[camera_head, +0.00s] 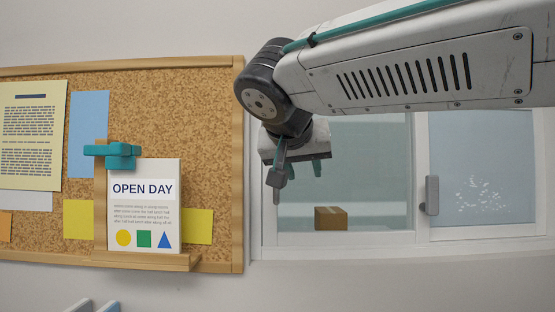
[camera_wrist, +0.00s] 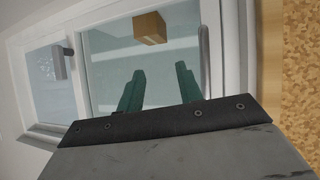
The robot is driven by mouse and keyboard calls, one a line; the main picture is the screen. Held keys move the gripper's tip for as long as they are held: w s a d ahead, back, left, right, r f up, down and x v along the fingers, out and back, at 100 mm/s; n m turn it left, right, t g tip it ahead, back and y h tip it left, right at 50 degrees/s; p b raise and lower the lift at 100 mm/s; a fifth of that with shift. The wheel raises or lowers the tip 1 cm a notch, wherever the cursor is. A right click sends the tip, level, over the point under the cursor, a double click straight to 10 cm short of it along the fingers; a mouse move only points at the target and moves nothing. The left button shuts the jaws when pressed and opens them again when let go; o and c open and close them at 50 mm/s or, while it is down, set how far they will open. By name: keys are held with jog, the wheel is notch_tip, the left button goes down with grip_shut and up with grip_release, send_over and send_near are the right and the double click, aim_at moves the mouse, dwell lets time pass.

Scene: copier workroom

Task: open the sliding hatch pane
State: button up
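The hatch (camera_head: 345,239) is a white-framed window in the wall with two sections. The right section has a pale blue pane (camera_head: 505,170) with white marks and a grey upright handle (camera_head: 432,195) at its left edge. The left section looks clear; I cannot tell whether glass fills it. A grey bar (camera_head: 275,190) stands at its left side, and also shows in the wrist view (camera_wrist: 204,60). My gripper (camera_wrist: 160,85) is open and empty, its teal fingers apart in front of the left section. In the head view my arm partly hides the gripper and the hatch top.
A cardboard box (camera_head: 331,218) sits behind the left section. A corkboard (camera_head: 160,75) with pinned papers hangs left of the hatch. An "OPEN DAY" sign (camera_head: 145,205) stands on its ledge (camera_head: 160,262) beside a teal clip (camera_head: 118,153).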

jog(key=w+a+r+t, duration=0.1)
jog(key=a+r+t, duration=0.1)
jog(key=a+r, duration=0.35)
jog(key=shift+y, duration=0.3)
jog(key=x, duration=0.7)
jog(key=shift+w+a+f, duration=0.3)
jog(key=shift+w+f, duration=0.05)
jog(key=shift+f, duration=0.05)
grip_shut()
